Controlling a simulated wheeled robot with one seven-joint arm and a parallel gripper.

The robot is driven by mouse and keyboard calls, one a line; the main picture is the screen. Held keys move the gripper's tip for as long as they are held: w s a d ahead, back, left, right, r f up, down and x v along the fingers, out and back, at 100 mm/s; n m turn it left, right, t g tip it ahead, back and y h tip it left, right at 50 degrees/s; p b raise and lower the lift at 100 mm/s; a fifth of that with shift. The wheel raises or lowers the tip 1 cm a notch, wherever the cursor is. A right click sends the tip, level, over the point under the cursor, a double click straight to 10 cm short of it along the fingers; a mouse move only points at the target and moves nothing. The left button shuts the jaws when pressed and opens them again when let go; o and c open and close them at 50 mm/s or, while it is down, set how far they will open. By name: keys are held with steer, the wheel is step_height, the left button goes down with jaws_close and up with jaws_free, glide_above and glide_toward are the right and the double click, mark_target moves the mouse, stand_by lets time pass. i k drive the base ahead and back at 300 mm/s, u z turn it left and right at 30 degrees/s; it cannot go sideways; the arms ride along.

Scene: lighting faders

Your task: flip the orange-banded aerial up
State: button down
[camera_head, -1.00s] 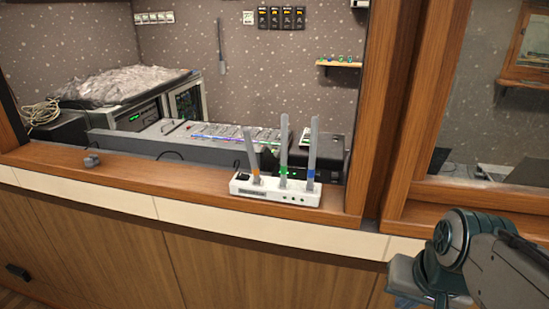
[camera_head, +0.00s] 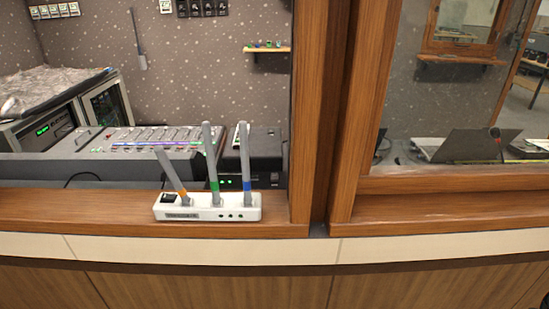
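The white router-like box (camera_head: 208,214) stands on the wooden ledge of the window. It carries three grey aerials. The orange-banded aerial (camera_head: 171,176) is at the left and leans to the left, tilted off upright. The green-banded aerial (camera_head: 210,158) in the middle stands about upright. The blue-banded aerial (camera_head: 245,160) at the right also stands about upright. My gripper is not in view.
The wooden window post (camera_head: 327,115) rises right of the box. A mixing desk (camera_head: 135,142) lies behind the ledge. A laptop (camera_head: 465,146) shows through the right window. The ledge (camera_head: 60,208) left of the box is clear.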

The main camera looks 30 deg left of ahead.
mark_target(159, 151)
steer(key=z, duration=0.15)
steer(key=k, duration=0.75)
steer(key=u, duration=1.35)
